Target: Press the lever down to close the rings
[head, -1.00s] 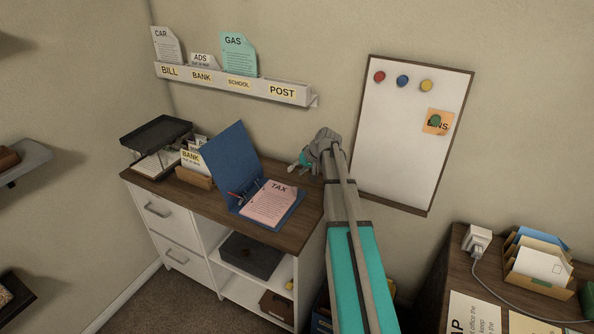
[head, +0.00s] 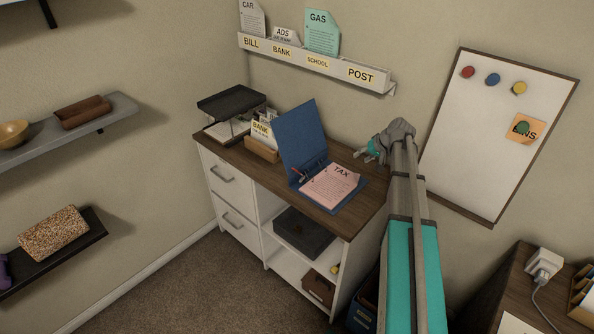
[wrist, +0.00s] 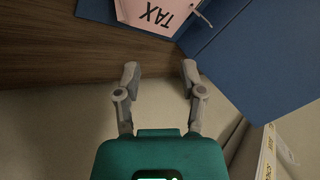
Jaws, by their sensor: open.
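The blue ring binder (head: 302,138) stands open on the wooden cabinet top, its cover tilted up. A pink TAX sheet (head: 331,184) lies on its right side. In the wrist view my gripper (wrist: 159,72) is open and empty, with the TAX sheet (wrist: 156,14) and blue binder (wrist: 245,50) beyond the fingers.
A card box labelled BANK (head: 262,148) and a black tray (head: 231,102) stand left of the binder. A wall rack (head: 320,66) hangs above. A whiteboard (head: 480,150) is on the wall at right. Bare cabinet top (head: 345,220) lies in front of the binder.

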